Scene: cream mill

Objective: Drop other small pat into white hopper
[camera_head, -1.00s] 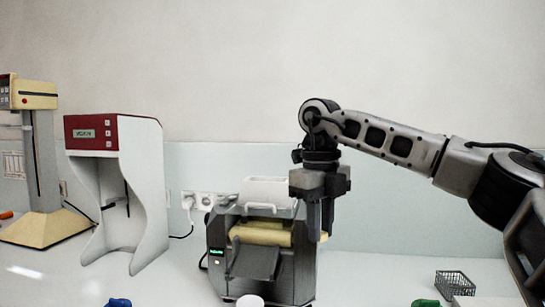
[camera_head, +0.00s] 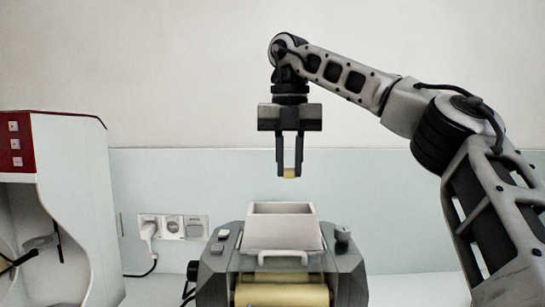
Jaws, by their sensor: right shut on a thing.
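The white hopper (camera_head: 283,232) sits on top of the grey mill (camera_head: 345,268), its open top facing up. My right gripper (camera_head: 290,172) points straight down above the hopper, apart from it. It is shut on a small yellow pat (camera_head: 290,173), which shows between the fingertips. The pat hangs over the hopper's opening in the picture, with a gap between them. The inside floor of the hopper is hidden. My left gripper is not in view.
Yellow rollers (camera_head: 282,294) show at the mill's front. A red and white machine (camera_head: 75,190) stands at the left. Wall sockets (camera_head: 173,227) with a plugged-in cable are behind.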

